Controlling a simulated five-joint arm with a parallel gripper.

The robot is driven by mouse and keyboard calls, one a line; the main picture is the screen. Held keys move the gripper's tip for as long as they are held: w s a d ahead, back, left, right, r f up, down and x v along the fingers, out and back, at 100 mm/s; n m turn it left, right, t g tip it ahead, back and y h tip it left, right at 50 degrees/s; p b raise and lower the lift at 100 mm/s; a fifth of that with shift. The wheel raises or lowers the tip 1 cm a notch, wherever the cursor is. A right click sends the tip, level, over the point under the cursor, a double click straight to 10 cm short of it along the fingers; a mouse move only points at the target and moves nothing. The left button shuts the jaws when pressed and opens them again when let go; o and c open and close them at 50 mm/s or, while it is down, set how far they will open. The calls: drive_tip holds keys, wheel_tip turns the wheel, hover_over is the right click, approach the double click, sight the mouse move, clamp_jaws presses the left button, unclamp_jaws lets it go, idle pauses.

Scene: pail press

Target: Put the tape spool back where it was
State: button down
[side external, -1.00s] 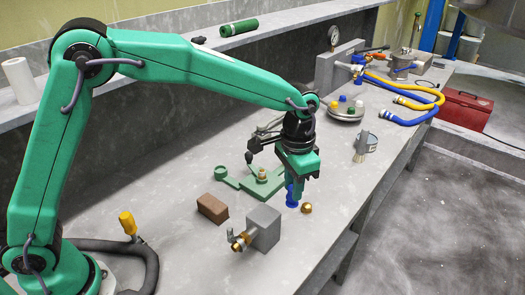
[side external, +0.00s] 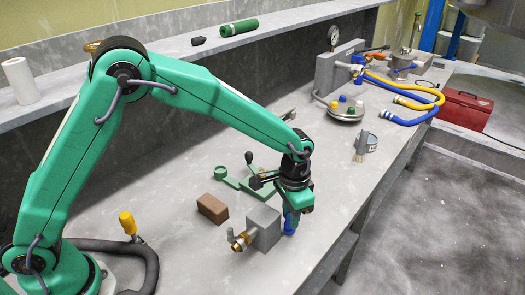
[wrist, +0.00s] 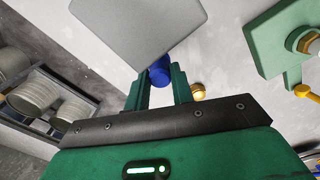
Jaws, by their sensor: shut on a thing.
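A small blue spool (side external: 290,223), which I take for the tape spool, is between the fingertips of my gripper (side external: 292,214). My gripper is shut on it and points down, close to the right side of the grey block (side external: 263,227). In the wrist view the blue spool (wrist: 159,72) shows between the two green fingers, with the grey block (wrist: 140,28) just beyond. The fingers hide part of the spool. I cannot tell whether its lower end touches the bench.
A brass dome (wrist: 198,91) lies on the bench right of the fingers in the wrist view. A brown block (side external: 212,208) and a green fixture (side external: 247,184) stand nearby. A brass fitting (side external: 239,241) sticks out of the grey block. The bench's front edge is close on the right.

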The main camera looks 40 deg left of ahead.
drive_tip(key=shift+f, duration=0.55)
drive_tip(key=c, duration=1.2)
unclamp_jaws()
drive_tip(key=shift+f, duration=0.1)
wheel_tip(320, 180, up, 12)
drive_tip(key=shift+r, duration=0.2)
